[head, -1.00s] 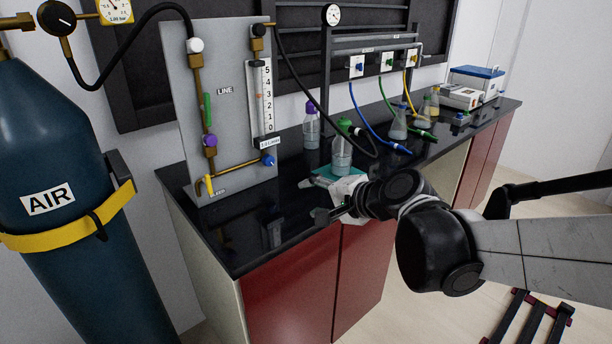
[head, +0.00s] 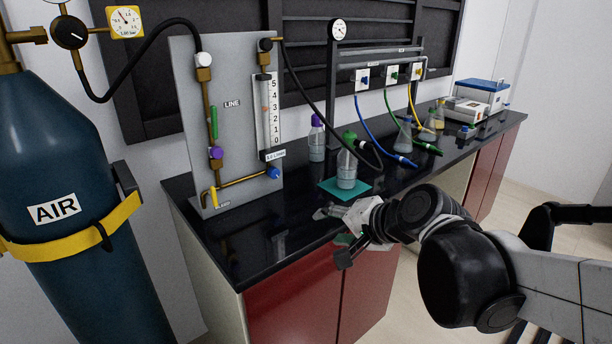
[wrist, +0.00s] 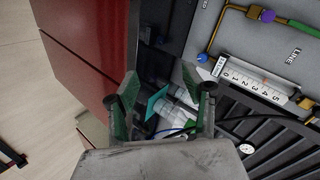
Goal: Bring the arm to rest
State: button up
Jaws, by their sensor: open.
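My gripper (head: 332,236) is at the front edge of the black bench in the head view, its fingers pointing left. In the wrist view my gripper (wrist: 165,98) shows two fingers spread apart with nothing held between them. A clear bottle with a green cap (head: 347,170) stands upright on a teal mat (head: 330,187), behind and apart from my gripper. In the wrist view the mat (wrist: 156,103) and the bottle show beyond the fingers, partly hidden by them.
A flowmeter panel (head: 235,120) stands at the left of the bench (head: 255,245). A purple-capped bottle (head: 317,140) and flasks (head: 403,138) stand behind. Hoses hang over the bench. A blue AIR cylinder (head: 60,180) is at the far left. Bare bench top lies left of my gripper.

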jog(key=s+d+f+n+g+h, duration=0.1)
jog(key=s+d+n+h, duration=0.2)
jog(key=s+d, duration=0.2)
jog(key=s+d+f+n+g+h, duration=0.1)
jog(key=s+d+n+h, duration=0.2)
jog(key=s+d, duration=0.3)
jog(key=s+n, duration=0.1)
jog(key=s, duration=0.3)
jog(key=shift+s+f, duration=0.3)
jog(key=shift+f, duration=0.05)
jog(key=shift+c, duration=0.3)
dwell(5.3)
